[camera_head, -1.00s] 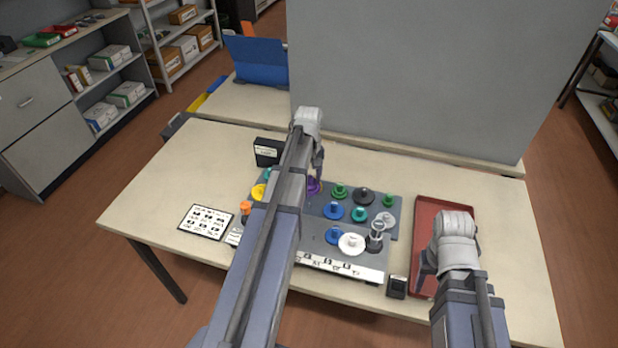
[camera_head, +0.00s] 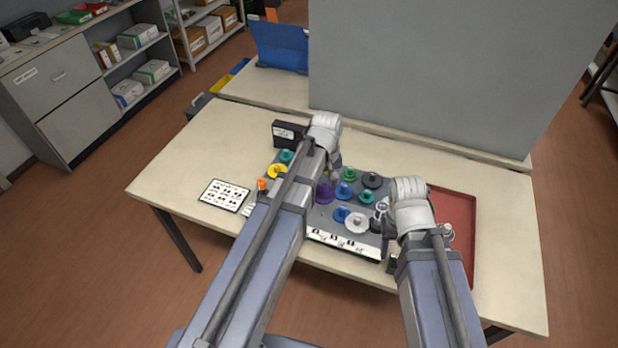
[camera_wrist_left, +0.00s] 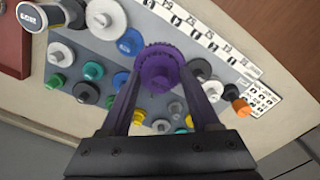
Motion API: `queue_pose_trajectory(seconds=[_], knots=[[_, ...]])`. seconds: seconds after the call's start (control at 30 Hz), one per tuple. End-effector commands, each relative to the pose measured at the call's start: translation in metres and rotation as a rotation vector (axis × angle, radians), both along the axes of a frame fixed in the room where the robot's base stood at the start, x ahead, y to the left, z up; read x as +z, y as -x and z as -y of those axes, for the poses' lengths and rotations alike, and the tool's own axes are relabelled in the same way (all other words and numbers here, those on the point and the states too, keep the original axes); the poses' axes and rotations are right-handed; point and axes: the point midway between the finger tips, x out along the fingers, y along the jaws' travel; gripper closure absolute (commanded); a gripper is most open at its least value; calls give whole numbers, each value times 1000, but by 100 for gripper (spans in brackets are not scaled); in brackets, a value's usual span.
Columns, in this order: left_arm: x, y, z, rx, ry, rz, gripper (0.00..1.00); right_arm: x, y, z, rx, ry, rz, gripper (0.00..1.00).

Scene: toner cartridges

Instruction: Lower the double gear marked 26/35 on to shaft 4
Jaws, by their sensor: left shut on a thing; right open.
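My left gripper (camera_wrist_left: 160,92) is shut on a purple double gear (camera_wrist_left: 160,72), held above the grey gear board (camera_wrist_left: 180,25). Its markings are too small to read. In the head view the purple gear (camera_head: 325,193) hangs just below the left gripper (camera_head: 332,180), over the middle of the board. I cannot pick out shaft 4; whatever lies under the gear is hidden. My right gripper (camera_head: 388,230) is open at the board's right end, partly hidden by its own wrist.
A blue gear (camera_wrist_left: 130,42) and a white gear (camera_wrist_left: 100,18) stand beside the purple one. A white label strip (camera_head: 342,243) runs along the board's front. A red tray (camera_head: 456,230) lies right, a printed card (camera_head: 224,195) left.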

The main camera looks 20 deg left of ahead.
Motion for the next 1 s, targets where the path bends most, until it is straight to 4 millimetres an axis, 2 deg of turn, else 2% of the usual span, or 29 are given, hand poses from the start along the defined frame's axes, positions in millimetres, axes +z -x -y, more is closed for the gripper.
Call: queue_pose_trajectory(seconds=[0.37, 0.8, 0.87, 1.0], knots=[[-9, 0, 1, -1, 0, 0, 94, -9, 0, 0, 0, 0, 0, 50], [-53, 0, 1, -1, 0, 0, 94, -53, 0, 0, -2, 0, 0, 50], [-46, 0, 1, -1, 0, 0, 94, -46, 0, 0, -2, 0, 0, 50], [-45, 0, 1, -1, 0, 0, 94, -45, 0, 0, -2, 0, 0, 50]])
